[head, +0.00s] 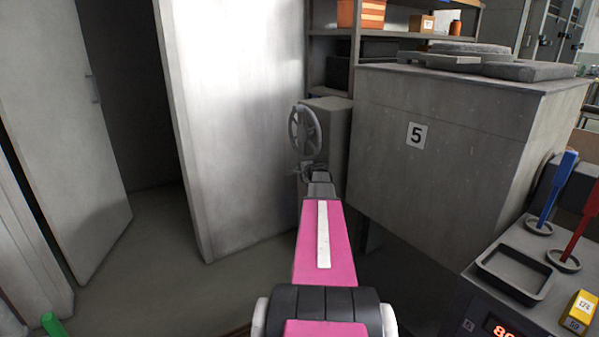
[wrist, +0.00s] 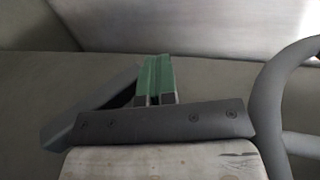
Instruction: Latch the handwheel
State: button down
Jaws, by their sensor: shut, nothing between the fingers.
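The grey spoked handwheel (head: 304,132) stands upright on the side of a grey box below the shelves. Part of its grey rim (wrist: 282,95) curves along the right edge of the wrist view. My gripper (wrist: 155,62) shows there with its green fingers shut together and nothing between them. The fingers are left of the rim and apart from it. In the head view my pink arm reaches toward the wheel, and its end is just below it; the fingertips are hard to make out there. I cannot make out a latch part.
A big grey cabinet marked 5 (head: 430,150) stands right of the wheel. A pale door panel (head: 235,120) stands open at left, near the wheel. At lower right is a bench with a dark tray (head: 514,272), a blue handle (head: 558,190) and a yellow block (head: 579,312).

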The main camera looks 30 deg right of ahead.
jog(key=shift+s, duration=0.1)
jog(key=v, duration=1)
jog(key=shift+s+r, duration=0.15)
jog(key=shift+s, duration=0.15)
jog(key=shift+d, duration=0.1)
jog(key=s+f, duration=0.1)
jog(key=s, duration=0.9)
jog(key=shift+d, duration=0.35)
jog(key=shift+f, duration=0.15)
jog(key=shift+r+x, duration=0.15)
jog(key=shift+x, duration=2.15)
jog(key=shift+r+x, duration=0.2)
jog(key=shift+x, duration=2.1)
jog(key=shift+r+x, duration=0.15)
jog(key=shift+x, duration=2.15)
